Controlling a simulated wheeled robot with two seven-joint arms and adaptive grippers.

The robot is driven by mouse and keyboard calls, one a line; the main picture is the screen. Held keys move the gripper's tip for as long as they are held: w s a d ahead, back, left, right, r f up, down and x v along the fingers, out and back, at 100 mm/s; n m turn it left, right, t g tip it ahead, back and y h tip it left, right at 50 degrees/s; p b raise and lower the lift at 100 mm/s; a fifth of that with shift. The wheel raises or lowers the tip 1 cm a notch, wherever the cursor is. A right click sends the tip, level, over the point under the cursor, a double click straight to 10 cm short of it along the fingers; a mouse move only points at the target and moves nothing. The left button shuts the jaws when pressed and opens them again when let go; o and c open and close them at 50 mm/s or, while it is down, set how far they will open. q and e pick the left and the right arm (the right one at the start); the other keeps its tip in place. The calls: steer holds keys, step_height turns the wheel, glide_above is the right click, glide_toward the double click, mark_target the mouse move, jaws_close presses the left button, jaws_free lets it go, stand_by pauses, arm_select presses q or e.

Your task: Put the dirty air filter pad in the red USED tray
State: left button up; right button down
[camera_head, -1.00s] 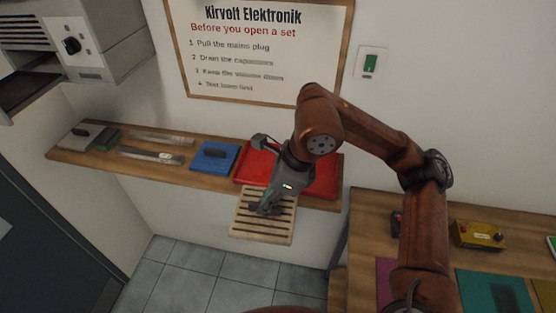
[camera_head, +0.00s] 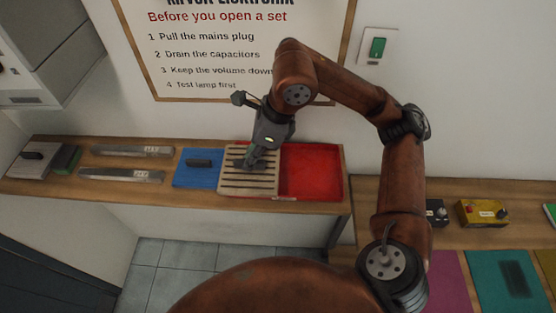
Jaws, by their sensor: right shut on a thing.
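The air filter pad (camera_head: 247,188) is a flat cream square with dark stripes. My right gripper (camera_head: 249,162) points down and is shut on it near its middle; the fingertips are partly hidden. The red tray (camera_head: 314,172) lies on the wooden shelf. The pad covers the tray's left part, and the tray's right part shows bare. I cannot tell whether the pad touches the tray or hangs just above it. No lettering shows on the tray. My left gripper is not in view.
A blue pad with a dark handle (camera_head: 198,168) lies just left of the filter pad. Metal bars (camera_head: 122,175) and a grey block (camera_head: 32,160) lie farther left on the shelf (camera_head: 210,198). A yellow box (camera_head: 482,213) stands on the right bench. The wall is close behind.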

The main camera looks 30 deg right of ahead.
mark_target(266, 153)
steer(key=d+f, duration=0.1)
steer(key=d, duration=0.1)
steer(key=w+d+f, duration=0.2)
steer(key=d, duration=0.1)
steer(key=shift+w+d+p, duration=0.15)
steer(key=shift+d+p, duration=0.15)
steer(key=shift+p, duration=0.1)
steer(key=d+f, duration=0.1)
steer(key=f, duration=0.1)
steer(key=w+d+f, duration=0.1)
steer(key=d+f, duration=0.1)
steer(key=shift+d+f, duration=0.15)
steer(key=shift+f, duration=0.05)
steer(key=shift+w+d+f, duration=0.1)
steer(key=shift+d+f, duration=0.05)
steer(key=f, duration=0.1)
steer(key=f+p, duration=0.1)
steer(key=f, duration=0.1)
steer(key=shift+d+f+p, duration=0.25)
steer(key=shift+p, duration=0.1)
steer(key=shift+f, duration=0.1)
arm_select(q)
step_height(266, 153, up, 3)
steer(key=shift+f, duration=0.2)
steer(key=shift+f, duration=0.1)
arm_select(e)
steer(key=shift+f, duration=0.1)
